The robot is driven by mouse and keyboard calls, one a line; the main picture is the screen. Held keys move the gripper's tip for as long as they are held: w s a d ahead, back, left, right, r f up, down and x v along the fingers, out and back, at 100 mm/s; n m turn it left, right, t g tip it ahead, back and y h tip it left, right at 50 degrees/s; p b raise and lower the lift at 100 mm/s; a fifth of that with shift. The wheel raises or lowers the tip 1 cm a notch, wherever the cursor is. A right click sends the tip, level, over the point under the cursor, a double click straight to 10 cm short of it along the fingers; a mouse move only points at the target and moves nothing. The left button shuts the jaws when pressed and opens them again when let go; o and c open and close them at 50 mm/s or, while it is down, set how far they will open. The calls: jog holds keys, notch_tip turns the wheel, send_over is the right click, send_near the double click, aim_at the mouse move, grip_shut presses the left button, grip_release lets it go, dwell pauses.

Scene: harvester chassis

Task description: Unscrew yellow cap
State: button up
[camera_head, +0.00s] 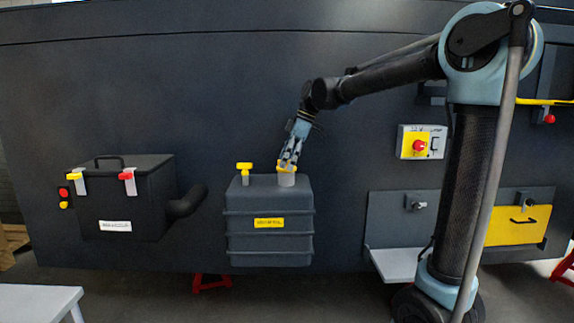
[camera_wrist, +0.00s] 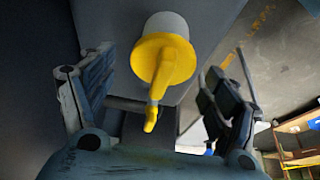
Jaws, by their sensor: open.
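The yellow cap (camera_head: 280,167) sits on a pale neck (camera_head: 286,180) at the top right of a dark ribbed tank (camera_head: 270,246). In the wrist view the cap (camera_wrist: 165,62) is a round yellow disc with a bar-like handle pointing toward my gripper, on a white neck (camera_wrist: 166,24). My gripper (camera_head: 288,162) is open, right above the cap in the head view. In the wrist view its two fingers stand apart on either side of the cap, with visible gaps. The head view partly hides the cap behind the fingers.
A second yellow T-shaped fitting (camera_head: 244,168) stands on the tank's top left. A black box (camera_head: 125,200) with yellow and red latches is further left. A yellow-and-white switch panel (camera_head: 421,142) is on the wall to the right. The dark wall (camera_head: 200,80) rises close behind the tank.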

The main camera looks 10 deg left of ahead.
jog(key=shift+a+f, duration=0.15)
jog(key=shift+f, duration=0.25)
jog(key=c, duration=1.4)
jog(key=shift+o, duration=0.2)
jog(key=n+g, duration=0.1)
jog(key=n, duration=0.3)
jog(key=shift+n+g+h, duration=0.3)
jog(key=shift+g, duration=0.1)
jog(key=n+h, duration=0.1)
jog(key=n, duration=0.1)
jog(key=n+g, duration=0.1)
jog(key=n, duration=0.2)
jog(key=shift+h, duration=0.4)
jog(key=n+h, duration=0.1)
jog(key=n, duration=0.2)
jog(key=n+h, duration=0.1)
jog(key=n, duration=0.2)
jog(key=shift+s+n+g, duration=0.1)
jog(key=shift+n+g, duration=0.2)
jog(key=shift+n, duration=0.1)
jog(key=n+h, duration=0.2)
jog(key=n, duration=0.2)
jog(key=shift+r, duration=0.1)
